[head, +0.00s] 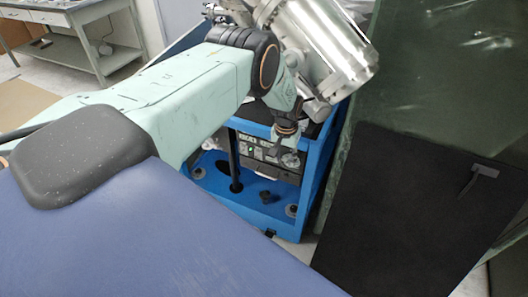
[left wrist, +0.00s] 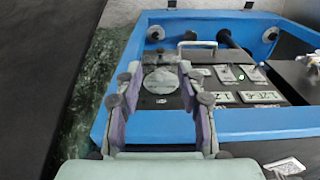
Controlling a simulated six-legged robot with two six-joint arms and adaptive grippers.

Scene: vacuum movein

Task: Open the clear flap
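A greenish see-through sheet, which looks like the clear flap (head: 425,75), hangs at the right in the head view, with a large black panel (head: 410,215) on its lower part. A small grey handle (head: 485,171) sits near that panel's right edge. In the left wrist view, a strip of the greenish sheet (left wrist: 83,110) shows left of the blue frame. My left gripper (head: 289,156) is left of the sheet, in front of the blue cart, and apart from the handle. In the wrist view its fingers (left wrist: 160,75) are spread with nothing held between them. My right gripper is out of view.
A blue cart (head: 318,165) with dark equipment (head: 262,157) stands below my left arm. A large silver cylinder (head: 325,45) sits above it, close to the arm. A grey workbench (head: 75,40) stands at the far left, with open floor in front.

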